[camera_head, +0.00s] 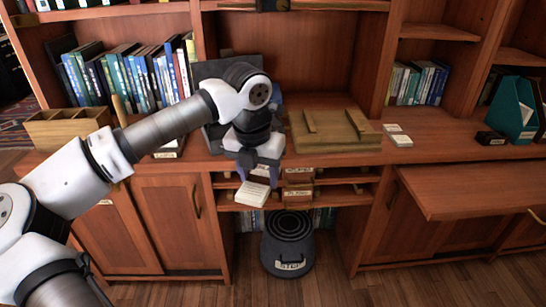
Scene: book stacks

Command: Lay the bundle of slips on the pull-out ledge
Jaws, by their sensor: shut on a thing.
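My gripper (259,172) is in front of the cabinet, left of the picture's middle, pointing down. It is shut on the bundle of slips (251,194), a pale stack that hangs below the fingers, in front of the open shelf under the counter. The fingers hide part of its upper edge. The pull-out ledge (475,188) is a flat wooden board sticking out below the counter at the right. Its visible top is bare, and my gripper is well to the left of it.
Left of the ledge, a small pale stack (397,135) lies on the counter beside a wooden board (335,130) with two strips. A small dark box (490,138) and a teal file holder (513,110) stand behind the ledge. A dark round stool (289,245) is on the floor below.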

